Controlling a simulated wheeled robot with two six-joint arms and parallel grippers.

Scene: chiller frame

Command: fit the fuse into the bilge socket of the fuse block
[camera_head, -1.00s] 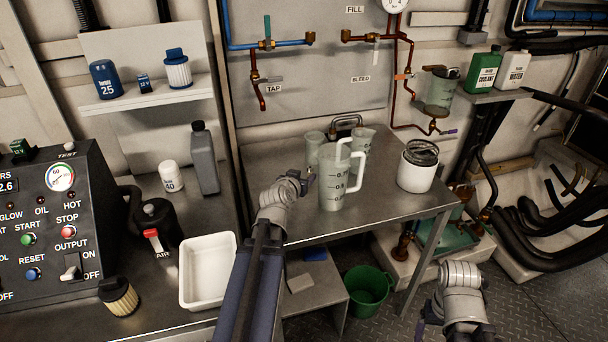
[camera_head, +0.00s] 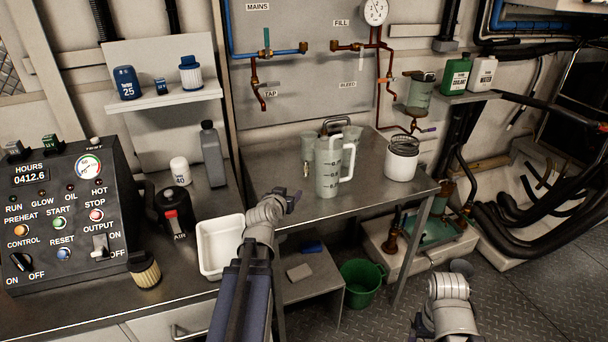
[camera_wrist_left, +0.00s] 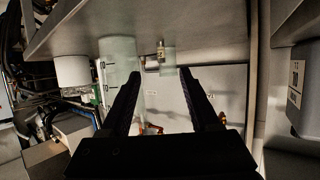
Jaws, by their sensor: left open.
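I cannot make out the fuse or the fuse block with its bilge socket in either view. My left gripper (camera_head: 291,198) is at the front edge of the metal bench, in front of the measuring jug. In the left wrist view its two dark fingers (camera_wrist_left: 160,95) stand wide apart with nothing between them. A small brass-coloured piece (camera_wrist_left: 161,50) shows beyond the fingers by the bench top, too small to identify. My right arm's wrist (camera_head: 447,300) shows at the lower right, over the floor; its fingers are mostly hidden.
A clear measuring jug (camera_head: 328,180) and a white container (camera_head: 401,160) stand on the bench (camera_head: 255,165). A white tray (camera_head: 219,246) lies left of my left arm, near the control panel (camera_head: 70,215). A green bucket (camera_head: 362,283) stands on the floor below.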

